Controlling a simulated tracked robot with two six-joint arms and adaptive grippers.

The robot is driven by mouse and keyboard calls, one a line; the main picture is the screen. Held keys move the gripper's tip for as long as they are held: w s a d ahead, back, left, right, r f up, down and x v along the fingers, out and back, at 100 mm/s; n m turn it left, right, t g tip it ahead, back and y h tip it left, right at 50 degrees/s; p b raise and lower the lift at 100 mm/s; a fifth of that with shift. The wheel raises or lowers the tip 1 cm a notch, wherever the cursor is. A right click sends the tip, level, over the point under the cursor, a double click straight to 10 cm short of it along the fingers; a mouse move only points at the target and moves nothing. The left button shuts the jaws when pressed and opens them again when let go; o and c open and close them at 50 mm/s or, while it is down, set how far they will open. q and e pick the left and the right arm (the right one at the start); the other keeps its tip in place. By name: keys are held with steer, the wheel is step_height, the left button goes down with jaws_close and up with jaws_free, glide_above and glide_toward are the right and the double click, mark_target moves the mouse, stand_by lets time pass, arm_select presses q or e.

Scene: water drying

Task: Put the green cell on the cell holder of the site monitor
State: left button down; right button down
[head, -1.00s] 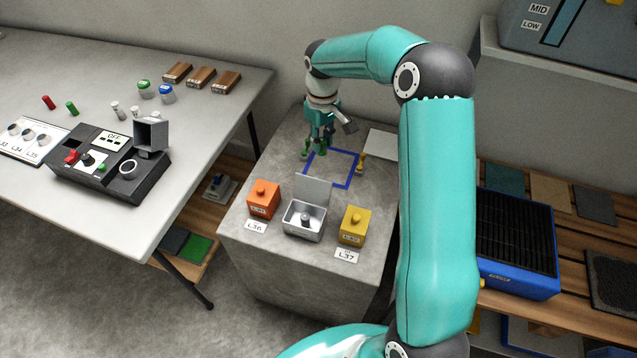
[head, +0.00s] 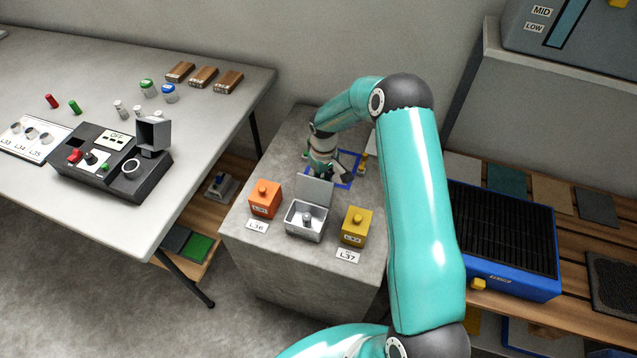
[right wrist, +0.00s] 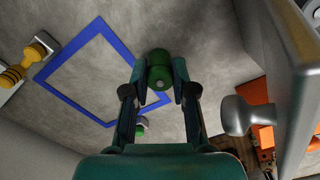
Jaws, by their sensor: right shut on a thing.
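The green cell (right wrist: 158,66) is a short green cylinder between the fingertips of my right gripper (right wrist: 159,82), which is shut on it. In the head view the gripper (head: 328,174) hangs over the concrete block, just behind the raised lid of an open silver box (head: 305,220); the cell is mostly hidden there. The box has a round grey post (head: 307,219) inside, apparently empty. In the right wrist view the lid (right wrist: 285,80) with its round knob stands to the right of the gripper, apart from the cell. I cannot tell which object is the site monitor. My left gripper is not in view.
An orange box (head: 265,197) and a yellow box (head: 356,226) flank the silver box. A blue square outline (right wrist: 68,98) marks the block top; a yellow piece (right wrist: 14,76) and another green piece (right wrist: 139,128) stand near it. A black device (head: 112,165) sits on the left table.

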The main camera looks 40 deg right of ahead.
steer(key=shift+f, duration=0.15)
steer(key=c, duration=0.9)
jaws_free()
steer(key=shift+c, duration=0.2)
steer(key=shift+r, duration=0.2)
